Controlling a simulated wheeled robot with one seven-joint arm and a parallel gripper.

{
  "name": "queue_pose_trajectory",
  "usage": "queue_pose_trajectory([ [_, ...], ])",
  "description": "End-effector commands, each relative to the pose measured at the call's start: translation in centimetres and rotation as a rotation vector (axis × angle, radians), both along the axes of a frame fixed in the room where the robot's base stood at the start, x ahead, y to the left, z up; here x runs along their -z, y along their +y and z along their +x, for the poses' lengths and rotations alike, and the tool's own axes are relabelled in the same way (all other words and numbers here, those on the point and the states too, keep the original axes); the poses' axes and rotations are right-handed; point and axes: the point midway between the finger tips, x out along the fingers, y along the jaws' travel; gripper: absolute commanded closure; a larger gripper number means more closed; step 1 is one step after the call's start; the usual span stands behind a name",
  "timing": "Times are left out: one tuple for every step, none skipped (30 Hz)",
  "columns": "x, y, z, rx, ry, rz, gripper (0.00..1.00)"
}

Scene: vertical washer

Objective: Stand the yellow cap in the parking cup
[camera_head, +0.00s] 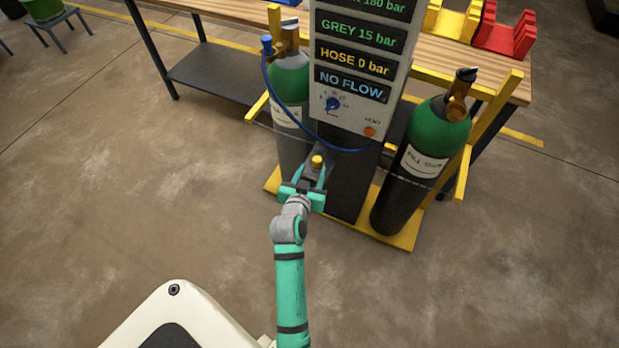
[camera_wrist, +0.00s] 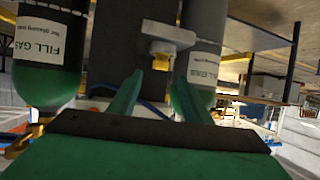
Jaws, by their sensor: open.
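The small yellow cap (camera_head: 317,161) is upright on a small pale bracket (camera_wrist: 168,34) at the front of the panel post. I take this bracket to be the parking cup. The wrist view looks upside down; there the cap (camera_wrist: 163,50) appears as a dull yellowish piece against the bracket. I cannot tell how deep the cap sits. My gripper (camera_head: 309,177) is close in front of the cap in the head view. In the wrist view its two green fingers (camera_wrist: 158,77) are spread with nothing between them, their tips short of the cap.
A left gas cylinder (camera_head: 290,85) and a right gas cylinder (camera_head: 436,135) flank the panel (camera_head: 357,60), which reads "HOSE 0 bar" and "NO FLOW". A blue hose (camera_head: 325,143) loops to the left valve. A wooden bench (camera_head: 400,38) stands behind.

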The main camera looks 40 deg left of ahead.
Motion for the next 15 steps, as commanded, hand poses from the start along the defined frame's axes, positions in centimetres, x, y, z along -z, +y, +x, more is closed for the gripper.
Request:
queue_pose_trajectory([
  [-0.3,-0.4,-0.7,0.000,0.001,0.000,0.56],
  [-0.5,-0.5,-1.0,0.000,0.000,0.001,0.56],
  [-0.6,-0.7,-1.5,0.000,0.000,0.000,0.56],
  [-0.8,-0.8,-1.8,-0.001,0.000,0.000,0.56],
  [-0.9,-0.9,-2.0,-0.001,0.000,0.000,0.56],
  [-1.0,-1.0,-2.2,-0.001,0.000,0.000,0.56],
  [-1.1,-1.1,-2.4,0.000,0.000,0.000,0.56],
  [-1.2,-1.1,-2.5,0.000,0.000,0.000,0.56],
  [-1.2,-1.2,-2.6,0.000,0.000,0.000,0.56],
  [-1.2,-1.2,-2.7,0.000,0.000,0.000,0.56],
  [-1.2,-1.3,-2.7,0.000,0.000,0.000,0.56],
  [-1.2,-1.3,-2.8,0.000,0.000,0.000,0.56],
  [-1.3,-1.3,-2.8,0.000,0.000,0.000,0.56],
  [-1.3,-1.3,-2.8,0.000,0.000,0.000,0.56],
  [-1.2,-1.3,-2.8,0.000,0.000,0.000,0.56],
])
